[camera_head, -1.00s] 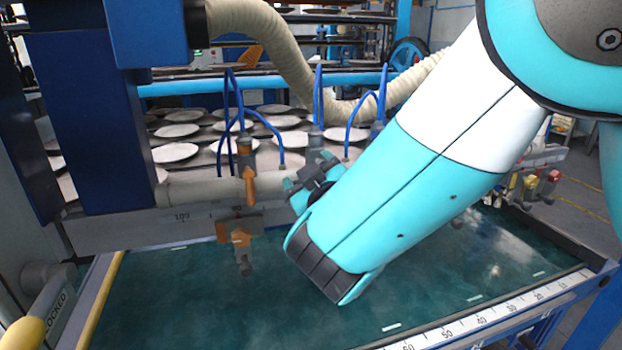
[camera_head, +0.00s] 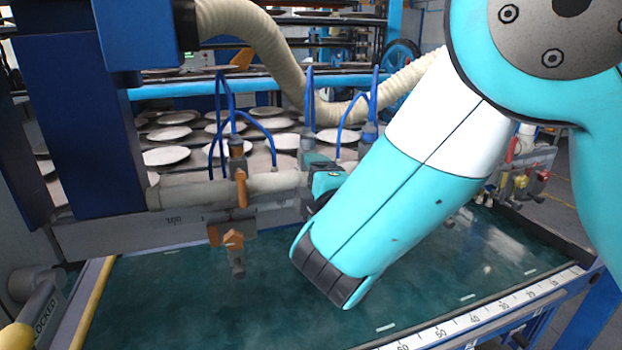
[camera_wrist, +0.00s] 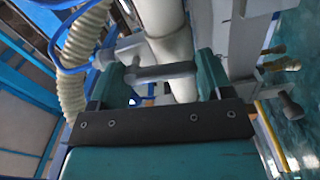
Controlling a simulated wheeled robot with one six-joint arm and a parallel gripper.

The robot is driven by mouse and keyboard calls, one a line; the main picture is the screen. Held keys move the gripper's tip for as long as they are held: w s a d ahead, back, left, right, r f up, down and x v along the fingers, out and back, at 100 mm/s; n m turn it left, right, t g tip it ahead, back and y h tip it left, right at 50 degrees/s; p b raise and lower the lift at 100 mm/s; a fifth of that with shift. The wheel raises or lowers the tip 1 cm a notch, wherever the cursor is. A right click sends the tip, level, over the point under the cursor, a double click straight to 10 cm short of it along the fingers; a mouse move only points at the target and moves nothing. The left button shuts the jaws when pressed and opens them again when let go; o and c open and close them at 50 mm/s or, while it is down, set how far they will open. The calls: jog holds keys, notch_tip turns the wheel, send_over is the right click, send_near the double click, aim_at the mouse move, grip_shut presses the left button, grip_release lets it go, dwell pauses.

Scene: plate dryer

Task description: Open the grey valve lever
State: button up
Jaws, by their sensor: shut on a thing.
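The grey valve lever (camera_wrist: 160,72) shows in the wrist view, lying across between the two teal fingers in front of a pale pipe (camera_wrist: 178,50). My gripper (camera_wrist: 160,78) is shut on it. In the head view my gripper (camera_head: 322,180) is at the pipe (camera_head: 270,182), right of an orange-brown lever. My arm hides most of it there, and the grey lever cannot be made out.
An orange-brown valve lever (camera_head: 241,188) hangs from the pipe. Blue tubes (camera_head: 218,110) and a ribbed cream hose (camera_head: 265,55) are close to my arm. White plates (camera_head: 167,156) lie behind. The green surface (camera_head: 180,300) below is largely clear.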

jog(key=shift+s+d+f+n, duration=0.1)
jog(key=shift+f+n, duration=0.35)
jog(key=shift+n, duration=0.35)
jog(key=o, duration=0.7)
jog(key=shift+c, duration=0.2)
jog(key=shift+o, duration=0.7)
jog(key=shift+r, duration=0.15)
jog(key=b+v, duration=1.5)
jog(key=v, duration=0.2)
jog(key=shift+d, duration=0.15)
